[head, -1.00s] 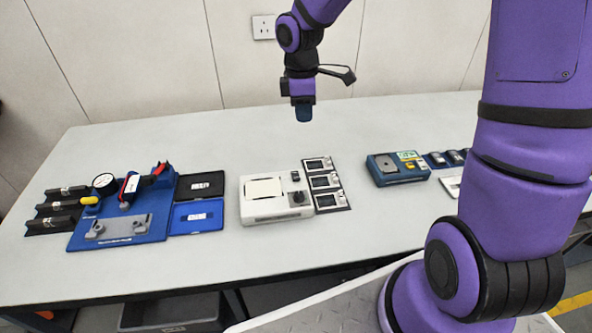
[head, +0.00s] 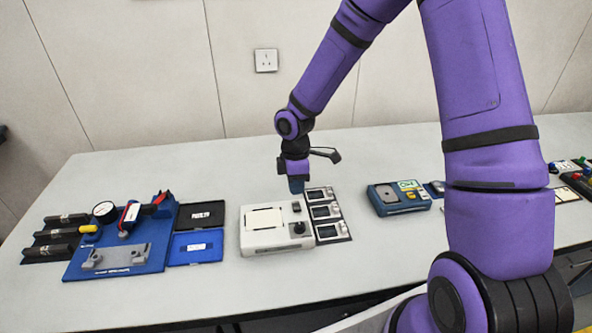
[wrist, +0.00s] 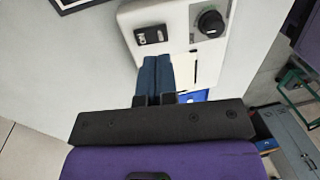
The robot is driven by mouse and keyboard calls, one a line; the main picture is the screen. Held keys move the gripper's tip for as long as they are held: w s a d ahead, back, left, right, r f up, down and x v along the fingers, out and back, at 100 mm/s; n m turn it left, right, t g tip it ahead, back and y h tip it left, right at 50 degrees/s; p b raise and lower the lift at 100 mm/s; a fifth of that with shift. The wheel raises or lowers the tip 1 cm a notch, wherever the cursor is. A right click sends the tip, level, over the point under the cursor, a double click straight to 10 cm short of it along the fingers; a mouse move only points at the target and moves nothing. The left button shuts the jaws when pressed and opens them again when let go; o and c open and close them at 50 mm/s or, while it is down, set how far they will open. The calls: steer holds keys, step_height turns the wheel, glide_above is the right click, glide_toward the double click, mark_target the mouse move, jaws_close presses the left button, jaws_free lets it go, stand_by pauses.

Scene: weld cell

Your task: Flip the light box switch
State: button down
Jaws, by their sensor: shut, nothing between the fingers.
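The light box (head: 262,241) is a white box with a pale panel on top, standing mid-table in the head view. Its small black switch (wrist: 151,35) shows in the wrist view, with a round black knob (wrist: 210,22) to its right. In the head view the switch (head: 296,207) is at the box's back right, behind the knob. My gripper (head: 296,188) points down at the back right of the box, close to the switch. Its blue fingers (wrist: 155,62) are shut and empty, just below the switch in the wrist picture. I cannot tell whether they touch the box.
Several small display units (head: 326,212) stand right beside the box. To the left are a blue fixture board (head: 88,268) with a gauge and blue and black cases (head: 196,247). A blue device (head: 390,206) stands farther right. The front of the table is clear.

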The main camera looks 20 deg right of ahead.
mark_target(297, 208)
steer(key=shift+s+f, duration=0.2)
steer(key=shift+f, duration=1.05)
steer(key=shift+s+f, duration=0.15)
steer(key=shift+f, duration=1.1)
